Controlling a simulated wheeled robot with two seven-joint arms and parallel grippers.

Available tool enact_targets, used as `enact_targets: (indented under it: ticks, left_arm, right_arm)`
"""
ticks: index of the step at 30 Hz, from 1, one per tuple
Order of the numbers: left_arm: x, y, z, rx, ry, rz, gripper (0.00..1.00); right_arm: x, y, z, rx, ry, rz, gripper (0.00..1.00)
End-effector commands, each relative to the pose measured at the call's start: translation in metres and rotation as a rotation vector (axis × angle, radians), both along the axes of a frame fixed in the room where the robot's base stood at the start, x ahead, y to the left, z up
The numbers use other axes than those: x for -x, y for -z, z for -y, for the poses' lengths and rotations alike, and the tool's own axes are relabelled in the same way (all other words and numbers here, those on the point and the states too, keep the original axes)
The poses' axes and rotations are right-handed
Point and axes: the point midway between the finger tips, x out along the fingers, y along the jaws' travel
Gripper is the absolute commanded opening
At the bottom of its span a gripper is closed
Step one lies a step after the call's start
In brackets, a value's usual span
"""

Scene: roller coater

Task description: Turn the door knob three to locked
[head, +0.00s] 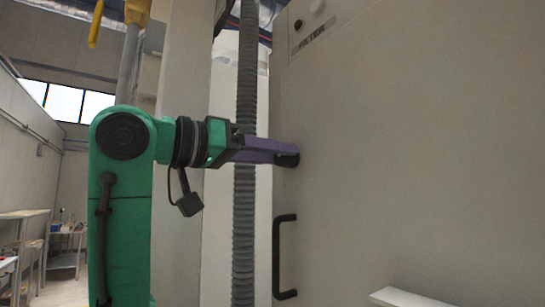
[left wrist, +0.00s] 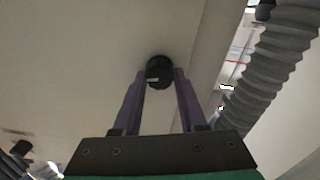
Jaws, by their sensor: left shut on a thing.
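The black round door knob (head: 289,159) sits on the large beige cabinet door, near its left edge. My left gripper (head: 274,151), with purple fingers on a green arm, reaches it from the left in the head view. In the left wrist view the knob (left wrist: 159,71) lies between the two fingertips of my left gripper (left wrist: 160,76), and they are shut on it. A small light mark shows on the knob's face. The fingers hide part of the knob in the head view. My right gripper is not in view.
A black vertical handle (head: 284,257) is on the door below the knob. A grey corrugated hose (head: 245,210) hangs close behind my left gripper, and also shows in the wrist view (left wrist: 272,68). A pale ledge (head: 405,298) juts out at lower right.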

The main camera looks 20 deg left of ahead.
Motion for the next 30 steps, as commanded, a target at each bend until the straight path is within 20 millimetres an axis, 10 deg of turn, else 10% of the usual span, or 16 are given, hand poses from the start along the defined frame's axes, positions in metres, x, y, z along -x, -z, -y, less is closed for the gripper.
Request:
enact_targets:
  ticks: [30]
  left_arm:
    - [-0.001,0.004,-0.001,0.737,0.003,-0.612,0.00]
  right_arm:
    - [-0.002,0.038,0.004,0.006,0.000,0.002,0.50]
